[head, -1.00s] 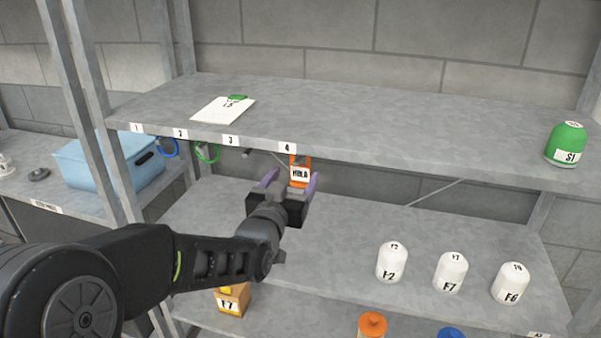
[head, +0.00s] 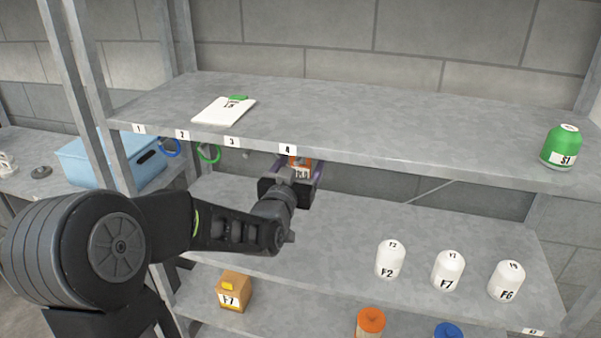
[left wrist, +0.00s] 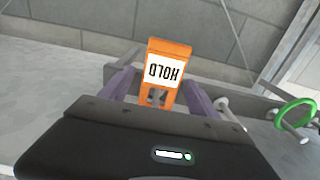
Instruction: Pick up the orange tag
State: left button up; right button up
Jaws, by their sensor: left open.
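The orange tag (head: 301,164) with a white HOLD label hangs under the top shelf's front edge, just below the number 4 label. My left gripper (head: 299,174) is open, with its purple fingers on either side of the tag. In the left wrist view the orange tag (left wrist: 164,72) stands between and beyond the two fingers (left wrist: 158,95), with a gap visible on each side. The gripper partly hides the tag's lower part in the head view. My right gripper is not in view.
The top shelf (head: 380,118) edge lies close above the gripper. Blue (head: 169,148) and green (head: 208,152) rings hang to the left. White bottles (head: 391,262) stand on the shelf below, right. A light blue bin (head: 95,163) stands left.

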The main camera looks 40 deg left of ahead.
pick_arm(q)
jog(key=shift+c, duration=0.3)
jog(key=c, duration=1.3)
